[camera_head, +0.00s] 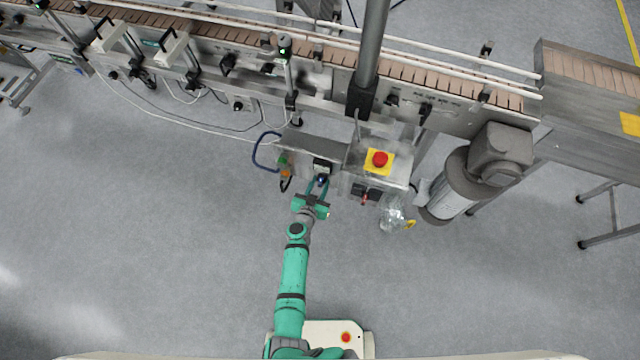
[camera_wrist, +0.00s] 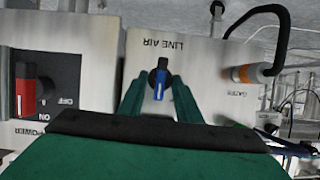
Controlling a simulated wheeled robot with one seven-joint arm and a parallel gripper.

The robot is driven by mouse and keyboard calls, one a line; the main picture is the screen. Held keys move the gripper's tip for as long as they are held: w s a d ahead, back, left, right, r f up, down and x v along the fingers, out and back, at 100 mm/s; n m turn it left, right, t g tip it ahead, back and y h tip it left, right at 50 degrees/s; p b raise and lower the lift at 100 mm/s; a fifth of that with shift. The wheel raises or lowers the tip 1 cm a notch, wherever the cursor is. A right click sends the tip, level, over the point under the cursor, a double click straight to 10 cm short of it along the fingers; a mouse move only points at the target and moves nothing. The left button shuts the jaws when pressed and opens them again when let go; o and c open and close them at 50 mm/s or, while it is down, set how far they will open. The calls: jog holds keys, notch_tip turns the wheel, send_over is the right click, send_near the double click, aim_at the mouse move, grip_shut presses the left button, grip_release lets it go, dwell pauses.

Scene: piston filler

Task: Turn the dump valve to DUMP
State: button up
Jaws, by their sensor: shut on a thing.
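The valve knob (camera_wrist: 161,66), black with a blue handle, sits on a pale metal panel under the upside-down label LINE AIR in the wrist view. I take it for the dump valve; no DUMP mark is readable. The handle points toward the bottom of the wrist view. My gripper (camera_wrist: 159,88) has its green fingers on either side of the handle, closed on it. In the head view my gripper (camera_head: 320,187) reaches up to the front of the machine's control panel, and the knob there is small and mostly hidden.
A red power switch (camera_wrist: 27,92) is left of the knob. An orange-collared fitting (camera_wrist: 246,73) with a black hose is to the right. In the head view a red emergency stop (camera_head: 379,159) and a clear bag-like object (camera_head: 394,216) lie to the right. The floor (camera_head: 150,240) at left is clear.

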jog(key=shift+a+f+n+g+h, duration=0.15)
jog(key=shift+n+h, duration=0.55)
jog(key=shift+n, duration=0.35)
jog(key=shift+a+n+g+h, duration=0.1)
jog(key=shift+a+n+h, duration=0.05)
jog(key=shift+n+h, duration=0.7)
jog(key=shift+a+f+n+g+h, duration=0.15)
jog(key=shift+n+h, duration=0.4)
jog(key=shift+n, duration=0.65)
jog(key=o, duration=1)
jog(key=shift+o, duration=0.2)
jog(key=shift+r, duration=0.1)
jog(key=v, duration=1)
jog(key=shift+s+a, duration=0.25)
